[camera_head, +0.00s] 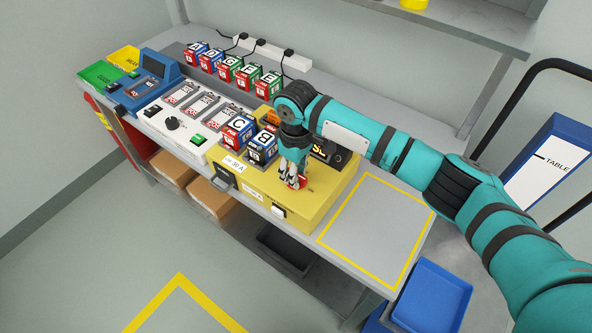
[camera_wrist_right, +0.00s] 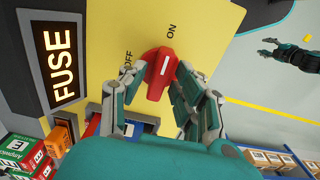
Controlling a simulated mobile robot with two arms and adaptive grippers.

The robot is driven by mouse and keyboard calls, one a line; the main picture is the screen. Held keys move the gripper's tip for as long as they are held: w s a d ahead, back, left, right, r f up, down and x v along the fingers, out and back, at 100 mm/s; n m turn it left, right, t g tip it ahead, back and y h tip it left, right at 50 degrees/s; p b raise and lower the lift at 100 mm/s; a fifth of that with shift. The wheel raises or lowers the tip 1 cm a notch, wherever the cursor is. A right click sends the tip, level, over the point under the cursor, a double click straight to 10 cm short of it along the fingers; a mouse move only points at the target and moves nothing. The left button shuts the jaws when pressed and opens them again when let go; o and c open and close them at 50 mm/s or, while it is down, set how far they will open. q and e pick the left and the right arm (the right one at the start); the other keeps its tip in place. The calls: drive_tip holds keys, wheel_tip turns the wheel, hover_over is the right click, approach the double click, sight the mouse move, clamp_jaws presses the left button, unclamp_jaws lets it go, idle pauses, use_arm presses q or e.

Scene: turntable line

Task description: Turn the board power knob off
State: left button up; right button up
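The red power knob (camera_wrist_right: 161,75) sits on the yellow board (camera_wrist_right: 110,25), between the printed words ON and OFF. Its white mark points toward ON. In the head view the knob (camera_head: 302,181) shows as a small red patch beside the fingers on the yellow board (camera_head: 318,206). My right gripper (camera_head: 289,180) points down at it. In the right wrist view my right gripper (camera_wrist_right: 160,95) is open, with fingers on both sides of the knob; the left finger stands apart from it. My left gripper (camera_wrist_right: 268,48) shows small at the upper right, its fingers apart, away from the board.
A lit FUSE display (camera_wrist_right: 60,62) is next to the knob. Lettered boxes (camera_head: 262,145) stand close to the right gripper's left. A white panel with a black knob (camera_head: 172,123) lies further left. The yellow-outlined table area (camera_head: 375,230) is clear.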

clamp_jaws()
drive_tip(key=n+p, duration=0.2)
drive_tip(key=n, duration=0.1)
drive_tip(key=shift+r, duration=0.2)
drive_tip(key=n+p, duration=0.2)
drive_tip(key=n, duration=0.2)
drive_tip(key=n+p, duration=0.1)
drive_tip(key=n, duration=0.4)
drive_tip(key=shift+w+f, duration=0.1)
drive_tip(key=n, duration=0.5)
drive_tip(key=shift+n, duration=0.4)
